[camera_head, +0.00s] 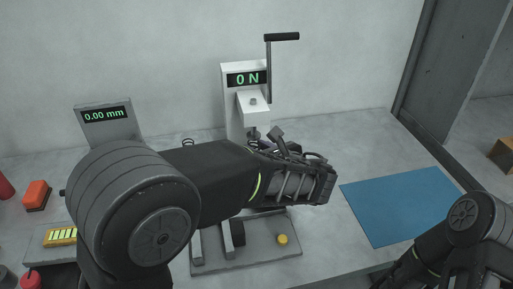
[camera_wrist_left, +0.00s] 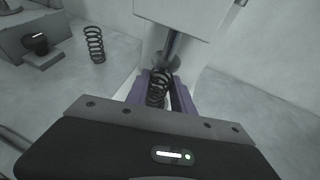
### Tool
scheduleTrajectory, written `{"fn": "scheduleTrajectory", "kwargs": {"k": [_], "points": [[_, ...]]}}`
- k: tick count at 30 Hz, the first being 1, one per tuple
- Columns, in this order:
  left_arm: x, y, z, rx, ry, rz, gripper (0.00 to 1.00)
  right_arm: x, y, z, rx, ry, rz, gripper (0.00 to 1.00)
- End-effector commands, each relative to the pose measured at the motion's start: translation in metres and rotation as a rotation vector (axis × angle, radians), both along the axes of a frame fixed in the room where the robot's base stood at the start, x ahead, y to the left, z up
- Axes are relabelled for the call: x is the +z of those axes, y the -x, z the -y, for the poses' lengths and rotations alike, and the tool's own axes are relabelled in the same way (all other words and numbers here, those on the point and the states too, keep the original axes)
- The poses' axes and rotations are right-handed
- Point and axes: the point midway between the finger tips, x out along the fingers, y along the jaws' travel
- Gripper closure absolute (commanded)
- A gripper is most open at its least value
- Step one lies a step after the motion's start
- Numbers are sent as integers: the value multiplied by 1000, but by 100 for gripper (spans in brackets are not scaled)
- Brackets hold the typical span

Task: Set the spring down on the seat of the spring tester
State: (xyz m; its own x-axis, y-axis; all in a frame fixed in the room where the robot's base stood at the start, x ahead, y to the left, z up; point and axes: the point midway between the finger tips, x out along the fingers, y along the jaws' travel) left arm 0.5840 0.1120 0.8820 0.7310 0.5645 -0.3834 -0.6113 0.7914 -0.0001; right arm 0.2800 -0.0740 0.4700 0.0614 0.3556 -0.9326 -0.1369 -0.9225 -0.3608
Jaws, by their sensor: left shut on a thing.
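The white spring tester (camera_head: 240,93) stands at the back, its display reading 0 N and its crank at the upper right. My left gripper (camera_wrist_left: 158,92) is shut on a dark coil spring (camera_wrist_left: 157,87), which stands about upright between the purple fingers. The tester's round plunger (camera_wrist_left: 166,60) is just above and behind the spring's top in the left wrist view. The seat is hidden by the gripper, so I cannot tell whether the spring touches it. In the head view my left forearm hides the held spring.
A gauge reading 0.00 mm (camera_head: 106,120) is at the back left. A grey plate with a yellow button (camera_head: 283,239) lies in front. The blue mat (camera_head: 400,205) at right is clear.

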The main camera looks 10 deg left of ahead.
Motion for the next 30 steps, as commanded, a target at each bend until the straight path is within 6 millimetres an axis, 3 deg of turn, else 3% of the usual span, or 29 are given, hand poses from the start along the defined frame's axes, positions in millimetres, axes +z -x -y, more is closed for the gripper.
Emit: {"fn": "scheduleTrajectory", "kwargs": {"k": [1, 2, 9, 20, 30], "points": [[-3, 0, 0, 1, -1, -1, 100, -2, 0, 0, 0, 0, 0, 64], [-2, 0, 0, 0, -1, -1, 69, -1, 0, 0, 0, 0, 0, 64], [-2, 0, 0, 0, 0, 0, 49, -1, 0, 0, 0, 0, 0, 64], [3, 1, 0, 0, 1, 1, 49, 2, 0, 0, 0, 0, 0, 64], [24, 40, 31, -3, 0, 1, 49, 6, 0, 0, 0, 0, 0, 64]]}}
